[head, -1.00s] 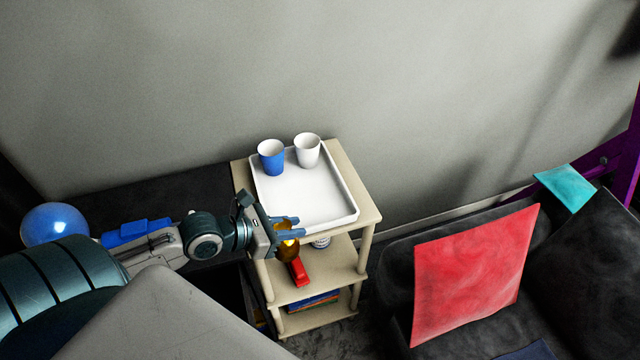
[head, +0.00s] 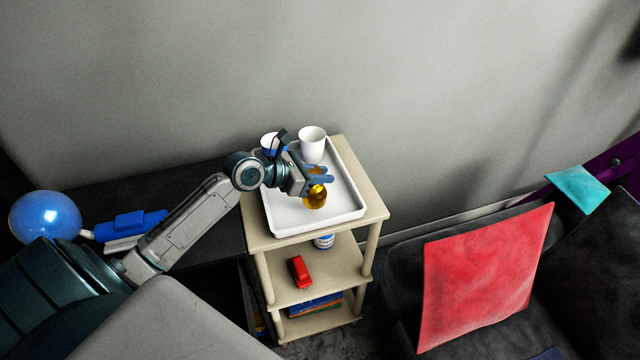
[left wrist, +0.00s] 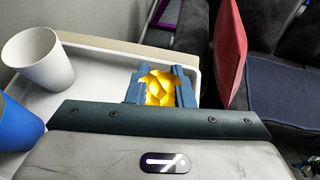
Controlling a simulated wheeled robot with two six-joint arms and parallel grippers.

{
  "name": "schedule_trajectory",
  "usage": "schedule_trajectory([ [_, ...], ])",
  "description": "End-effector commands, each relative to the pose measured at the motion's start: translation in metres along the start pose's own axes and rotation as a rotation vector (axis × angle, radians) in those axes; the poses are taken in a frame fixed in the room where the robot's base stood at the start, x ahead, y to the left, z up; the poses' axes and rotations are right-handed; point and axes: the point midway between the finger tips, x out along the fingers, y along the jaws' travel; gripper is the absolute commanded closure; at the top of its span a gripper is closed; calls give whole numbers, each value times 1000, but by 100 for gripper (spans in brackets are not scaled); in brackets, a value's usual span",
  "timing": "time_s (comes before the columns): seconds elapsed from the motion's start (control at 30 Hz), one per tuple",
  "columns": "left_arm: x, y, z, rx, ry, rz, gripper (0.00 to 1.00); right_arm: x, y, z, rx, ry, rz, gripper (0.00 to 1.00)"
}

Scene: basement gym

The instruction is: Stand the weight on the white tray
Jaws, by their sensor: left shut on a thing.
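The weight is a shiny gold, rounded piece (head: 316,197), held in the blue fingers of my left gripper (head: 320,175). In the left wrist view the weight (left wrist: 160,88) shows between the two fingers, which are shut on it from both sides. The white tray (head: 288,229) lies on top of a beige shelf stand. The weight appears over the right half of the tray; whether it touches the tray floor is unclear. The tray also shows in the left wrist view (left wrist: 98,75). My right gripper is not in view.
A white cup (head: 312,144) and a blue cup (head: 268,141), partly hidden by my gripper, stand at the tray's back. Lower shelves of the stand (head: 345,262) hold a red toy car (head: 299,271) and a can (head: 324,241). A dark sofa with a red cushion (head: 485,275) is at right.

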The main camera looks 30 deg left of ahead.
Motion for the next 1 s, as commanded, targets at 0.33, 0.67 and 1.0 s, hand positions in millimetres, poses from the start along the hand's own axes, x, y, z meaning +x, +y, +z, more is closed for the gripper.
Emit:
schedule_trajectory([
  [0.33,15,0,-31,-1,-1,0,100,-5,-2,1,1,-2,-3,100],
  [0.67,16,0,-34,-1,1,1,78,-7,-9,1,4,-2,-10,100],
  [1.0,16,0,-33,0,0,1,58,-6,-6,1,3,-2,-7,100],
])
